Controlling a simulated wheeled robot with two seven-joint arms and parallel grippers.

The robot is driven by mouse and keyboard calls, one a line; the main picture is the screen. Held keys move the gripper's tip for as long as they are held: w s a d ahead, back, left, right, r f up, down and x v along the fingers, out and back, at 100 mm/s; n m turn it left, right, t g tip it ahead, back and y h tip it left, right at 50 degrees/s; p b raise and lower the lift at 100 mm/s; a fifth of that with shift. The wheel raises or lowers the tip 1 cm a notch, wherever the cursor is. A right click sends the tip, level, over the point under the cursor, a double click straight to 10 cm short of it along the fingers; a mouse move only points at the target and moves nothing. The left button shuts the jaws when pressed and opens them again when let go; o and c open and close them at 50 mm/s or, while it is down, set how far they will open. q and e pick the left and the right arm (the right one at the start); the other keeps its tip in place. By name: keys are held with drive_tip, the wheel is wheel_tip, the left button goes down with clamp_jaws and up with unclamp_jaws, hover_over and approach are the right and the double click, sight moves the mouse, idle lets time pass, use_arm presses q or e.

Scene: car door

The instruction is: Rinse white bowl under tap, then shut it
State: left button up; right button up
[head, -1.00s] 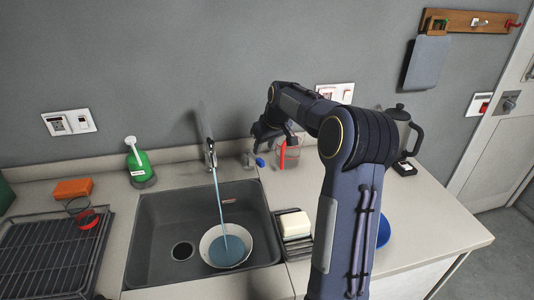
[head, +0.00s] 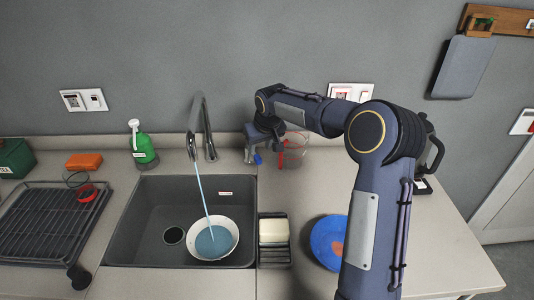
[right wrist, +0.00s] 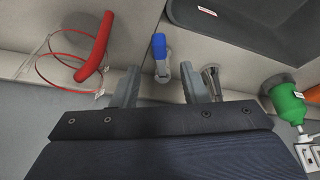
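The white bowl (head: 211,239) stands in the sink (head: 150,220), right of the drain. Water runs from the tap (head: 208,135) into it, and bluish water shows inside. The tap's lever with a blue tip (head: 258,159) is to the right of the spout. My right gripper (head: 252,143) is at this lever. In the right wrist view its two fingers (right wrist: 159,88) are apart, with the blue-tipped lever (right wrist: 159,50) in the gap between them; clear space shows on both sides. My left gripper is not in view.
A clear jug with a red handle (head: 291,150) stands close to the right of my right gripper. A green bottle (head: 141,147) is left of the tap. A sponge holder (head: 274,242) and blue plate (head: 326,240) lie right of the sink. A rack (head: 45,225) is left.

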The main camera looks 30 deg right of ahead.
sight(258, 157)
drive_tip(key=p+x, duration=0.1)
drive_tip(key=x, duration=0.5)
drive_tip(key=shift+f, duration=0.25)
clamp_jaws()
